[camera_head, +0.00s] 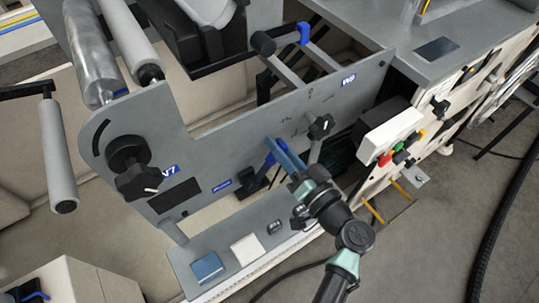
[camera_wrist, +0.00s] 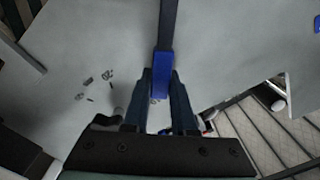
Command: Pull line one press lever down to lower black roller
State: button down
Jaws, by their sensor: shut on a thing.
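My gripper (camera_head: 274,150) is at the side of the large grey machine plate (camera_head: 215,160), its fingers pointing up and left. It is shut on the blue grip of a dark lever. In the wrist view the blue grip (camera_wrist: 162,70) sits between the two fingers (camera_wrist: 161,95), and the dark lever bar (camera_wrist: 168,22) runs up from it to the top edge. In the head view the blue grip (camera_head: 270,158) is partly hidden by the fingers. I cannot tell for sure which part is the black roller.
A white box with coloured buttons (camera_head: 391,138) stands to the right. A low grey ledge (camera_head: 235,250) lies below.

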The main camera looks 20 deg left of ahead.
jog(key=w+d+f+m+b, duration=0.2)
jog(key=w+f+m+b, duration=0.1)
jog(key=f+m+b, duration=0.3)
jog(key=shift+d+f+m, duration=0.2)
jog(key=shift+f+m, duration=1.2)
jog(key=shift+m, duration=0.6)
jog(key=shift+f, duration=0.1)
jog(key=c, duration=0.7)
grip_release()
jog(key=v, duration=1.3)
